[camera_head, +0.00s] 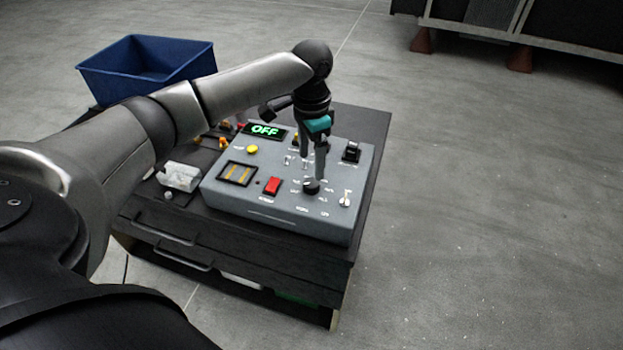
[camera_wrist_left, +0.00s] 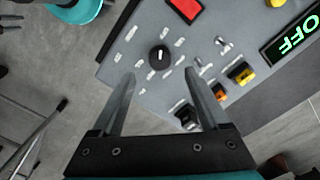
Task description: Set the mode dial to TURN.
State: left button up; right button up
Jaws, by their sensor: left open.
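The grey control box (camera_head: 285,222) sits on a dark cabinet, and its lit display (camera_head: 264,130) reads OFF. The mode dial (camera_head: 311,187) is a round black knob on the panel, ringed by small white labels too small to read. In the left wrist view the dial (camera_wrist_left: 158,57) has a short white pointer mark. My left gripper (camera_head: 318,165) is open and empty, pointing down close over the dial. In the wrist view the dial shows just beyond and between the two fingertips (camera_wrist_left: 160,78); contact cannot be told. My right gripper is not in view.
Near the dial are a red switch (camera_head: 272,186), a small white-tipped lever (camera_head: 345,198), a black switch (camera_head: 351,152) and a yellow button (camera_head: 252,149). A blue bin (camera_head: 150,70) stands behind at the left. The floor at the right is clear.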

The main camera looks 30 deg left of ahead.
aim_at(311, 182)
pick_arm(q)
notch_tip(311, 182, down, 7)
jog(key=shift+r+b, duration=0.2)
jog(key=shift+b, duration=0.15)
grip_shut()
dwell(0.5)
